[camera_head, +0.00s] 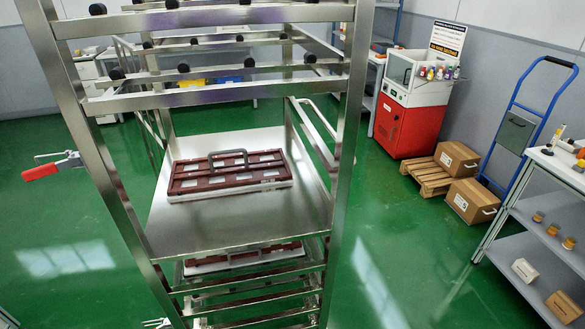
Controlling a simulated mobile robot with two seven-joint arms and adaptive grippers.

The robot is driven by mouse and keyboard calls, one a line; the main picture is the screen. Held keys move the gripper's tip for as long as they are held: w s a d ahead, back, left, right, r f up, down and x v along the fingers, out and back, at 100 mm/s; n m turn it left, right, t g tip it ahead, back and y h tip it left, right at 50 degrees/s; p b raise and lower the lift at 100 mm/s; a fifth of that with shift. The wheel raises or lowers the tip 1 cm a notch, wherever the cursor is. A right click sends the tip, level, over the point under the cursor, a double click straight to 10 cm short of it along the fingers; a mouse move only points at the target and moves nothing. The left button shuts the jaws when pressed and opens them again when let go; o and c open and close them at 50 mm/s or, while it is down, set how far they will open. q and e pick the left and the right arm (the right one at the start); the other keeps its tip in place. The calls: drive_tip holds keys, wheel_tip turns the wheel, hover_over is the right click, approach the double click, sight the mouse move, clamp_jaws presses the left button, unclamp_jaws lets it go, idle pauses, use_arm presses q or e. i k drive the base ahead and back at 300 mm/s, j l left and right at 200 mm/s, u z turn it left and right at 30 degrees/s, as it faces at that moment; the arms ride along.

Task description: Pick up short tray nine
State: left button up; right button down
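A short dark-red tray (195,184) with a pale base and several light rectangular inserts lies flat on a steel shelf (235,222) of a tall metal rack. A grey arched handle (228,156) stands up from its middle. A second dark-red tray (243,257) sits on a lower level, mostly hidden under the shelf. I see no number on either tray, so I cannot tell which is nine. Neither of my grippers shows in this view.
Rack posts (346,150) and upper rails with black knobs stand in front. A red-handled clamp (42,171) sticks out left. A red-and-white machine (411,105), boxes on a pallet (429,176), a blue hand truck (530,105) and a side table are right. Green floor is open.

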sight(211, 174)
drive_tip(key=j+z, duration=0.1)
drive_tip(key=z, duration=1.65)
drive_tip(key=k+j, duration=0.15)
drive_tip(key=j, duration=0.15)
drive_tip(key=k+j+z, duration=0.15)
drive_tip(key=j, duration=0.2)
drive_tip(key=k+j, duration=0.15)
drive_tip(key=j, duration=0.15)
drive_tip(key=k+j, duration=0.2)
drive_tip(key=j, duration=0.2)
drive_tip(key=k+j, duration=0.45)
drive_tip(key=j, duration=0.3)
drive_tip(key=k+j, duration=0.2)
drive_tip(key=j, duration=0.2)
drive_tip(key=k+j, duration=0.25)
drive_tip(key=j, duration=0.15)
